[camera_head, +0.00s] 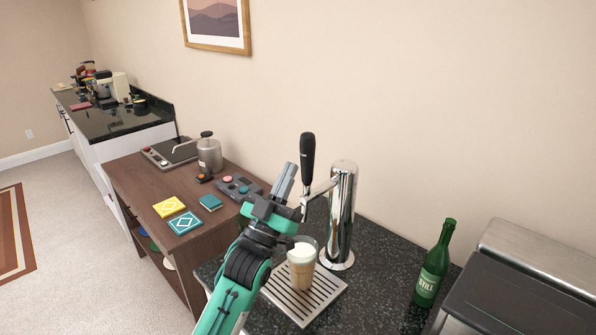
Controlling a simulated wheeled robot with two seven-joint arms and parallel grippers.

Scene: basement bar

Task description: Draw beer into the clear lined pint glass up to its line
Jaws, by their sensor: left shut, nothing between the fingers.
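The clear pint glass (302,272) stands upright on the drip tray (323,291), below the tap. It holds amber-brown beer with a pale foam head; its line cannot be made out. The chrome beer tower (343,212) rises behind it, and its black tap handle (307,158) stands nearly upright. My left gripper (286,181) is shut and empty, pointing up just left of the handle. Whether it touches the handle is unclear. My left arm covers part of the spout and the tray's left side. My right gripper is not in view.
A green bottle (434,265) stands on the dark counter (378,266) to the right, beside a metal-topped appliance (525,285). A wooden cabinet (140,180) at left carries coloured boxes, a grey device and a metal canister (209,157).

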